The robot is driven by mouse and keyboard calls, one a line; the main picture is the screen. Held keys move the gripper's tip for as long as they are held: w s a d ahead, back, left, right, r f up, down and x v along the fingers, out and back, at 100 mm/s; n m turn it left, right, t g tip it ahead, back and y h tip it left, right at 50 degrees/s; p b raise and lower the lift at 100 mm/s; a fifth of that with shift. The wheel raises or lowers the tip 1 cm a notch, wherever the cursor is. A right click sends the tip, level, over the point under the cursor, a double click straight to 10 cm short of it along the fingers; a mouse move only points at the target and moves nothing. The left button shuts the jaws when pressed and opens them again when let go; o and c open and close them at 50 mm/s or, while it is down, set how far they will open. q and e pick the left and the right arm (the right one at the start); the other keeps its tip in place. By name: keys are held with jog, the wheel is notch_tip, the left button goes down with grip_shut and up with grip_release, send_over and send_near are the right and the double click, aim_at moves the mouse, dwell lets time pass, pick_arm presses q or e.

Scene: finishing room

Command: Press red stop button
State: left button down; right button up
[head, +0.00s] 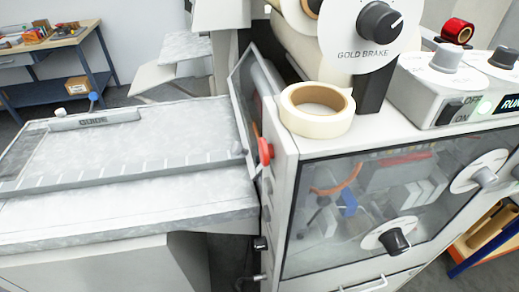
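A red mushroom-shaped button (265,151) sticks out from the left front edge of the white machine (287,185), just below the tape roll. No lettering can be read on it, and I cannot tell whether it is pressed in. Neither of my grippers is in view.
A tape roll (317,108) lies on the machine's top edge. A gold brake dial (380,22) stands behind it. An on/off switch box (450,95) is at right. A grey feed table (120,160) with a guide bar (95,119) extends left. A workbench (50,45) stands far left.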

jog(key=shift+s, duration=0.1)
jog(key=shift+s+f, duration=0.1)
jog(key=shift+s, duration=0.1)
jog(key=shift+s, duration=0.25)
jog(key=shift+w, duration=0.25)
